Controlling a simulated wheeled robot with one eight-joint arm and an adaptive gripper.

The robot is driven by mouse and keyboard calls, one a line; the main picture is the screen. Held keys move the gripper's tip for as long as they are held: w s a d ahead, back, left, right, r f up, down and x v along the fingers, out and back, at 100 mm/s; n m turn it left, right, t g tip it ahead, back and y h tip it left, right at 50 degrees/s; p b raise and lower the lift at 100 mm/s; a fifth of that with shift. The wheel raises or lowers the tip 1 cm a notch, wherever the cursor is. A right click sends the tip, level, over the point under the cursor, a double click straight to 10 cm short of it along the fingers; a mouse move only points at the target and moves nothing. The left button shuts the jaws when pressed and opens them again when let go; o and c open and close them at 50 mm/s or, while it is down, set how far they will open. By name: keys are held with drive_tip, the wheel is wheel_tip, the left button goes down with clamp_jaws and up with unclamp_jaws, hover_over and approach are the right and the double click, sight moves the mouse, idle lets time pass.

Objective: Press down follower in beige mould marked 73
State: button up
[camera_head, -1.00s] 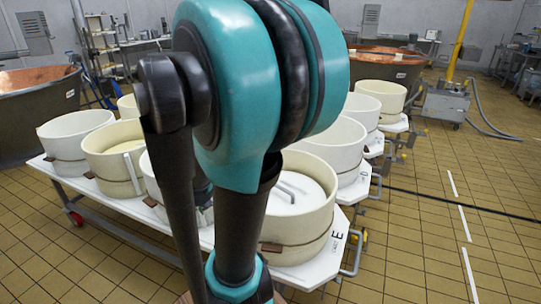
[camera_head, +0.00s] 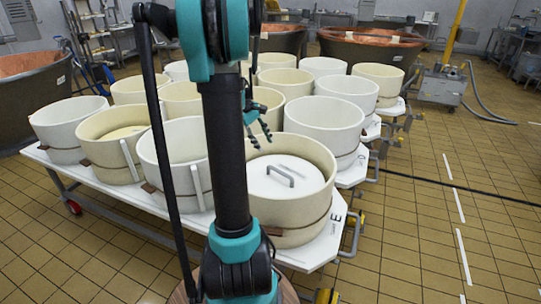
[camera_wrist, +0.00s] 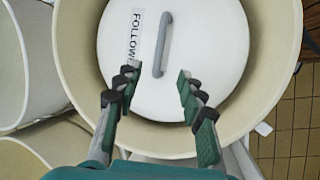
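A beige mould (camera_head: 295,208) stands at the front right corner of the white table. No number 73 is legible on it. A white round follower (camera_head: 272,183) with a grey handle sits inside it, below the rim. In the wrist view the follower (camera_wrist: 215,40) bears a label reading "FOLLOW", partly hidden, beside the handle (camera_wrist: 163,45). My gripper (camera_head: 260,133) is over the mould's back left side. In the wrist view my gripper (camera_wrist: 157,85) is open and empty, with its fingers spread on either side of the handle's near end. Whether they touch the follower is unclear.
A white mould (camera_head: 185,150) stands left of the beige one, and another white mould (camera_head: 325,118) behind it. A further beige mould (camera_head: 100,125) holds a yellowish disc. Several more moulds crowd the tables behind.

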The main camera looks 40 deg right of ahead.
sight(279, 171)
drive_tip(key=x, duration=1.6)
drive_tip(key=shift+s+d+f, duration=0.15)
drive_tip(key=shift+f, duration=0.15)
clamp_jaws()
drive_tip(key=shift+f, duration=0.35)
idle(3.3)
drive_tip(key=shift+r, duration=0.15)
idle(0.3)
unclamp_jaws()
